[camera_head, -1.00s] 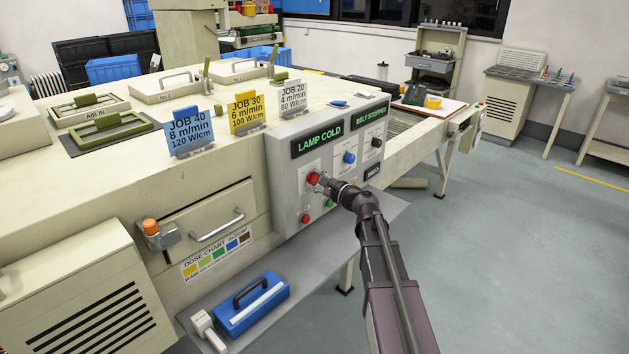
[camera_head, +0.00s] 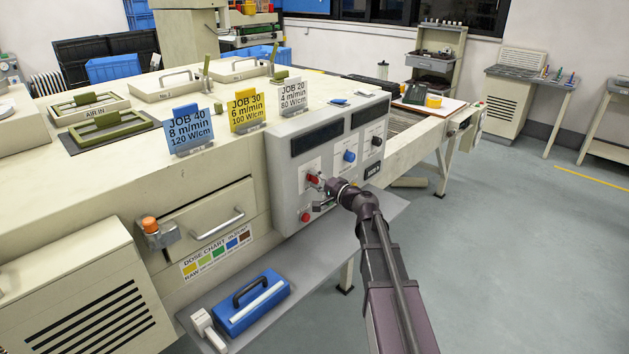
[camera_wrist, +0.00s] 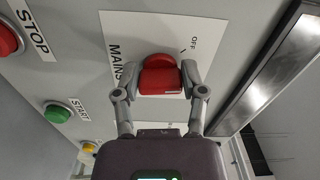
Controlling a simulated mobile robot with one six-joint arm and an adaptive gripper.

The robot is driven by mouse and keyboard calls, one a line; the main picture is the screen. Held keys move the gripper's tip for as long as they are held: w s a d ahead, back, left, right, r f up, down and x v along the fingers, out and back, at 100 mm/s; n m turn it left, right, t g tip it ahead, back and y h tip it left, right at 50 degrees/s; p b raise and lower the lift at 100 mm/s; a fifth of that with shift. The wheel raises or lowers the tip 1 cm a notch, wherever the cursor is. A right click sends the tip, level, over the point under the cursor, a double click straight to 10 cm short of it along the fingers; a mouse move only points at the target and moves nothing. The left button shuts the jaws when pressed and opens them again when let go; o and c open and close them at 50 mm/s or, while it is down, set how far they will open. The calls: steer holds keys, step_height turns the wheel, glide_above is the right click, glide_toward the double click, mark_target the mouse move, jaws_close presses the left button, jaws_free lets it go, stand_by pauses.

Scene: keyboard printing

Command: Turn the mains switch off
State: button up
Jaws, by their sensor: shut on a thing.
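The mains switch is a red rotary knob (camera_wrist: 161,77) on a white plate (camera_wrist: 118,22) marked MAINS and OFF in the wrist view. My gripper (camera_wrist: 160,82) has one finger on each side of the knob and is shut on it. In the head view my gripper (camera_head: 326,187) is at the red knob (camera_head: 313,180) on the grey control panel (camera_head: 285,165), partly covering it. Both panel displays (camera_head: 318,138) are dark and show no text.
A red STOP button (camera_wrist: 8,40) and a green START button (camera_wrist: 57,112) sit near the knob in the wrist view. A blue knob (camera_head: 349,156) and a black knob (camera_head: 377,141) are to its right in the head view. A grey shelf (camera_head: 305,262) lies below.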

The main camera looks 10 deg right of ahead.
steer(key=n, duration=0.3)
steer(key=shift+f+n, duration=0.1)
steer(key=shift+n, duration=0.3)
steer(key=shift+w+n, duration=0.1)
steer(key=shift+n, duration=1.8)
steer(key=o, duration=1.2)
steer(key=shift+c, duration=0.2)
steer(key=shift+d, duration=0.1)
steer(key=v, duration=1.2)
